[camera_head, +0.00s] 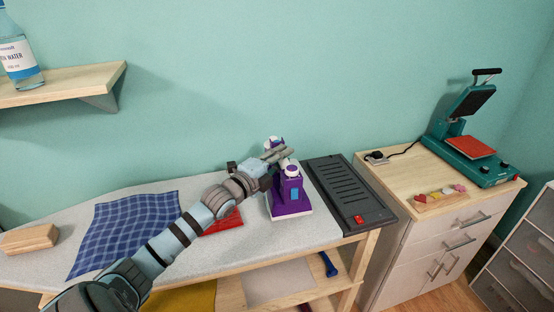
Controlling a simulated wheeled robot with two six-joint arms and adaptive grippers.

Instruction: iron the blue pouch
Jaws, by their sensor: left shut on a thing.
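A blue checked piece of fabric (118,232), the only blue fabric I see, lies flat on the left part of the grey ironing surface (256,262). I cannot tell whether it is a pouch. A purple and white iron (290,200) stands upright at the right end of that surface. My left gripper (279,155) is at the top of the iron and shut on it, with the grip partly hidden. My left arm crosses the surface between the blue fabric and the iron. My right gripper is not in view.
A red cloth (224,224) lies partly behind my left arm. A wooden block (29,239) sits at the far left. A dark slotted panel (338,190) with a red switch adjoins the iron. A teal heat press (470,150) stands on the cabinet at right.

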